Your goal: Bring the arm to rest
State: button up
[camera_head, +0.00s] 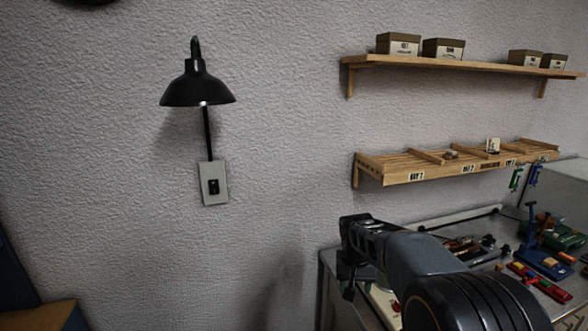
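My gripper (352,284) is at the lower middle of the head view, at the end of my grey and black arm. It is in front of the wall, over the left end of the workbench (327,279). Its fingers point down and are dark and partly hidden by the arm, so I cannot tell whether they are open or shut. I see no object clearly held in it.
A black lamp (197,88) hangs on the wall above a switch plate (214,184). A slatted shelf (400,166) and a higher shelf (460,64) with boxes are at right. Tools and a blue vise-like device (545,262) crowd the bench. The left wall is clear.

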jog(key=s+r+n+t+y+b, duration=0.1)
jog(key=s+t, duration=0.3)
jog(key=s, duration=1.6)
jog(key=shift+s+d+r+n+b, duration=0.15)
jog(key=shift+d+r+n+b, duration=0.25)
jog(key=shift+r+b, duration=0.35)
jog(key=shift+d, duration=0.1)
